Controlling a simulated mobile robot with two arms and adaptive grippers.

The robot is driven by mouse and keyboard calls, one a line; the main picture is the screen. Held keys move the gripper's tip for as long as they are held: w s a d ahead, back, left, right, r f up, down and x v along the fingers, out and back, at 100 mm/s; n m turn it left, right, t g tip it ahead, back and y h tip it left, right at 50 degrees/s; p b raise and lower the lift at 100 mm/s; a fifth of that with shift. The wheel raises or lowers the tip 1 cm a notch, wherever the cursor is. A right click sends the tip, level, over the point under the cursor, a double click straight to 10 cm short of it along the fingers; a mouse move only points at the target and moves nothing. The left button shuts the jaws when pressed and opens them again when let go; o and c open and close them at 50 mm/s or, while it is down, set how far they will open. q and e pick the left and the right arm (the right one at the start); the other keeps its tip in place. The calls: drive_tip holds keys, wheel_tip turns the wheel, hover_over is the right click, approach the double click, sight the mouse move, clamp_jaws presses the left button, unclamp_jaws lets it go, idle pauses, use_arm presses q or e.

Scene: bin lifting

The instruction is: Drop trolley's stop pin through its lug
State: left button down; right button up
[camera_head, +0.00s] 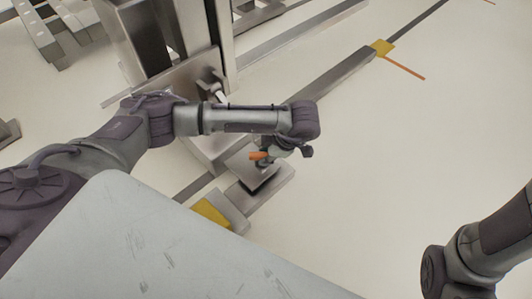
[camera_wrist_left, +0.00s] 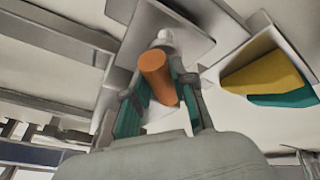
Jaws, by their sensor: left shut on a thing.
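The stop pin has an orange grip (camera_head: 259,155) that sticks out from my left gripper (camera_head: 272,155) in the head view. In the left wrist view the orange grip (camera_wrist_left: 157,72) lies between the two teal-padded fingers of my left gripper (camera_wrist_left: 160,105), which is shut on it. A pale rounded end (camera_wrist_left: 164,38) shows just beyond the orange, in front of a grey plate. The trolley (camera_head: 215,150) is a steel frame with a low base, left of the gripper. The gripper is over a grey plate by that base. The lug's hole cannot be made out. My right gripper is out of view.
A steel floor rail (camera_head: 335,75) runs diagonally, with yellow marks at the far end (camera_head: 382,47) and near end (camera_head: 211,212). Open floor (camera_head: 420,140) lies to the right.

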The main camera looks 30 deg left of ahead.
use_arm(q)
drive_tip(key=shift+f+b, duration=0.55)
drive_tip(key=shift+f, duration=0.4)
drive_tip(key=c, duration=0.9)
unclamp_jaws()
drive_tip(key=shift+o, duration=0.2)
drive_tip(key=shift+r, duration=0.15)
drive_tip(key=shift+r+p, duration=1.65)
drive_tip(key=shift+p, duration=0.05)
drive_tip(key=s+d, duration=0.2)
drive_tip(key=d, duration=0.5)
drive_tip(key=s+d+p, duration=0.1)
drive_tip(key=s+d, duration=0.2)
drive_tip(key=d, duration=0.5)
drive_tip(key=shift+s, duration=0.15)
